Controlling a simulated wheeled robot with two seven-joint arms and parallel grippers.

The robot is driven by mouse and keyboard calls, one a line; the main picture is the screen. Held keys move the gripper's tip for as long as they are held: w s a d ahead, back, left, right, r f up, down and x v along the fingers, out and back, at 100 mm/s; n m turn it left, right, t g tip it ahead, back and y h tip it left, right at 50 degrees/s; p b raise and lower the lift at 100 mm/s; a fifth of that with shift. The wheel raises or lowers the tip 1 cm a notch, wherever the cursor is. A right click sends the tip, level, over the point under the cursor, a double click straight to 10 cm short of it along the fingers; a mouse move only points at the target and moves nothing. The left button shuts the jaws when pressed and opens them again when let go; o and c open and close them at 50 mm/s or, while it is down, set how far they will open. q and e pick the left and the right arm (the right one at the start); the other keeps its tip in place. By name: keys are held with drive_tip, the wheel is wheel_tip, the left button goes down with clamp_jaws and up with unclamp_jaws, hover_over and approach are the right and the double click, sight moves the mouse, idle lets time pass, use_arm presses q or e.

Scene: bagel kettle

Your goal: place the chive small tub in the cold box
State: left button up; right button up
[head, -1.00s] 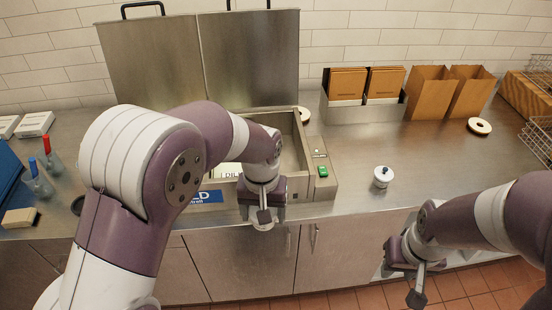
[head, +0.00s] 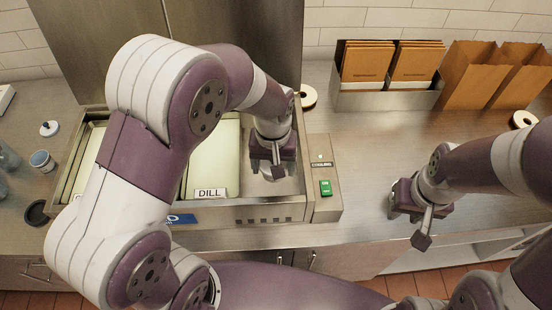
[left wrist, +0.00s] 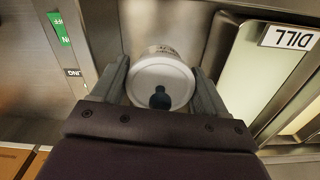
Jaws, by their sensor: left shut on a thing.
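My left gripper (head: 272,160) is shut on a white round tub (left wrist: 158,78) with a dark knob on its lid, gripped between both fingers in the left wrist view. The lettering on its side is too small to read. The gripper is over or in the right-hand bay of the steel cold box (head: 262,213), beside the bay with the DILL label (head: 210,193). Whether the tub touches the bay floor I cannot tell. My right gripper (head: 420,225) hangs over the counter's front edge, right of the box; its jaws are unclear.
A control panel with a green switch (head: 325,187) adjoins the box on the right. Brown card packs (head: 365,62) and paper bags (head: 475,75) stand at the back right.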

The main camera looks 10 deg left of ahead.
sight(273, 194)
use_arm(q)
drive_tip(key=f, duration=0.1)
drive_tip(key=s+f, duration=0.1)
drive_tip(key=f, duration=0.1)
drive_tip(key=shift+s+f+p, duration=0.15)
drive_tip(key=shift+f+p, duration=0.05)
drive_tip(key=shift+p, duration=0.15)
drive_tip(key=f, duration=0.4)
drive_tip(key=shift+w+f, duration=0.25)
drive_tip(key=shift+w, duration=0.05)
drive_tip(key=shift+w+f, duration=0.1)
drive_tip(key=shift+f, duration=0.25)
drive_tip(key=shift+r, duration=0.1)
drive_tip(key=shift+s+f, duration=0.25)
drive_tip(key=o, duration=1.1)
drive_tip(key=shift+w, duration=0.1)
use_arm(e)
drive_tip(key=shift+s+r, duration=0.35)
drive_tip(key=shift+r, duration=0.3)
